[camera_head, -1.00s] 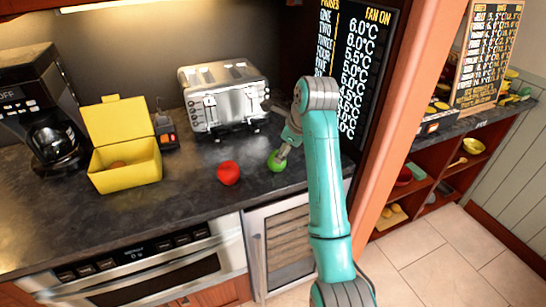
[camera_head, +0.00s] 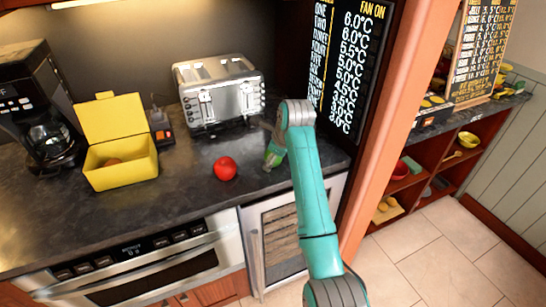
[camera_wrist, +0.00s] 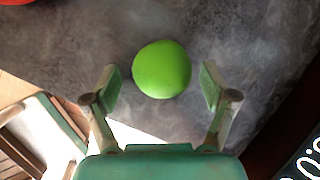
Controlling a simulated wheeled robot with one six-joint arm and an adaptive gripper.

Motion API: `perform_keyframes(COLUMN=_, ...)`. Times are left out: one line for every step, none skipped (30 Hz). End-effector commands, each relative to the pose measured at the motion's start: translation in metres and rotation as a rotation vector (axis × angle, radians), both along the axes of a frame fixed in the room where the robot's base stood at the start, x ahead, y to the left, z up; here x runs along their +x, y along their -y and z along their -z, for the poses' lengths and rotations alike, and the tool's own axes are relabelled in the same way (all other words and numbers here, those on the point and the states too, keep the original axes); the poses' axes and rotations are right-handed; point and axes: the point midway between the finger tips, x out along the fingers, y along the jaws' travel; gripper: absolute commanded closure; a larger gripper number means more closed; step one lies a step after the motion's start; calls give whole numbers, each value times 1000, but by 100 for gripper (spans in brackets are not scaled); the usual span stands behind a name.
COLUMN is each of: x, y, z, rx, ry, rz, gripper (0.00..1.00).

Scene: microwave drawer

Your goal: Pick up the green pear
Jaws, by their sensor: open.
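The green pear (camera_wrist: 162,66) shows as a smooth, rounded bright green shape on the dark counter in the wrist view. My gripper (camera_wrist: 160,84) is open above the counter, with one finger to the left of the pear and one to the right. Gaps show between the pear and both fingers in this view. In the head view my gripper (camera_head: 271,158) reaches down to the counter right of the red fruit, and the pear is mostly or wholly hidden by it.
A red round fruit (camera_head: 225,168) lies left of my gripper. A silver toaster (camera_head: 219,92) stands behind, with an open yellow box (camera_head: 121,162) and a coffee maker (camera_head: 43,120) at left. The counter's front edge is near, above an oven (camera_head: 150,272).

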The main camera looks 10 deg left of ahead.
Motion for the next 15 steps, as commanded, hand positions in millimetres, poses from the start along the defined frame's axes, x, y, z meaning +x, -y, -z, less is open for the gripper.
perform_keyframes(x=0, y=0, z=0, rx=0, ry=0, rz=0, gripper=16)
perform_keyframes(x=0, y=0, z=0, rx=0, ry=0, rz=0, gripper=16)
perform_keyframes(x=0, y=0, z=0, rx=0, ry=0, rz=0, gripper=16)
perform_keyframes(x=0, y=0, z=0, rx=0, ry=0, rz=0, gripper=18)
perform_keyframes(x=0, y=0, z=0, rx=0, ry=0, rz=0, gripper=26)
perform_keyframes(x=0, y=0, z=0, rx=0, ry=0, rz=0, gripper=36)
perform_keyframes(x=0, y=0, z=0, rx=0, ry=0, rz=0, gripper=43)
perform_keyframes(x=0, y=0, z=0, rx=0, ry=0, rz=0, gripper=50)
perform_keyframes(x=0, y=0, z=0, rx=0, ry=-1, rz=0, gripper=60)
perform_keyframes(x=0, y=0, z=0, rx=0, ry=-1, rz=0, gripper=68)
perform_keyframes(x=0, y=0, z=0, rx=0, ry=-1, rz=0, gripper=76)
perform_keyframes(x=0, y=0, z=0, rx=0, ry=-1, rz=0, gripper=85)
perform_keyframes(x=0, y=0, z=0, rx=0, ry=0, rz=0, gripper=85)
perform_keyframes(x=0, y=0, z=0, rx=0, ry=0, rz=0, gripper=92)
perform_keyframes(x=0, y=0, z=0, rx=0, ry=0, rz=0, gripper=92)
